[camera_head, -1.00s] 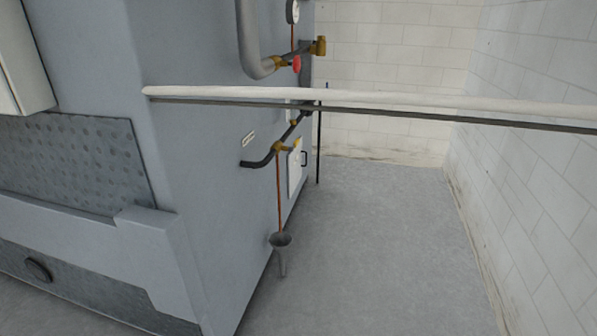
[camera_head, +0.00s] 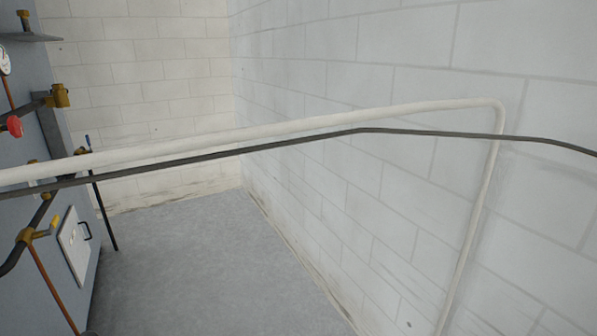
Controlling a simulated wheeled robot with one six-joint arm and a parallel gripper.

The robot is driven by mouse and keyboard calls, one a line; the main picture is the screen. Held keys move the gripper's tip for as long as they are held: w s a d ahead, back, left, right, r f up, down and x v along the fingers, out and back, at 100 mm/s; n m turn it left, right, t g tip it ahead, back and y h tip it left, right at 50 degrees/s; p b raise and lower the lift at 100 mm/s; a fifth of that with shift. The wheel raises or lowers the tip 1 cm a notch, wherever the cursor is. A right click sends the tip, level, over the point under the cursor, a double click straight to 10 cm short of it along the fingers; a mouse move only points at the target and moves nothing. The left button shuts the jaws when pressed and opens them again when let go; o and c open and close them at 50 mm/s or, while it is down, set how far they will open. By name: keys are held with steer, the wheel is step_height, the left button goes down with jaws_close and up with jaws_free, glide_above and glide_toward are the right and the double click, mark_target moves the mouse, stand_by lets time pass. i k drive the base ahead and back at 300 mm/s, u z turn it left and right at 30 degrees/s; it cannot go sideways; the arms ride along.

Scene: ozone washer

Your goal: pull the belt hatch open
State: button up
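A small pale hatch (camera_head: 74,246) with a dark handle (camera_head: 85,231) sits low on the side of the blue-grey machine (camera_head: 92,291), at the left edge of the view. It looks closed; I cannot tell whether it is the belt hatch, as no label is readable. My gripper is not in view.
A white pipe (camera_head: 300,124) and a dark cable (camera_head: 300,142) cross the view at height, from the machine to the right wall. A brass valve (camera_head: 60,96) and a red handle (camera_head: 14,126) are on the machine. The grey floor (camera_head: 190,265) between machine and block wall (camera_head: 340,220) is clear.

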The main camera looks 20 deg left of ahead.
mark_target(73, 240)
steer(key=u, duration=0.95)
steer(key=i, duration=1.85)
steer(key=u, duration=1.2)
steer(key=i, duration=2)
steer(key=u, duration=0.2)
steer(key=i, duration=1.3)
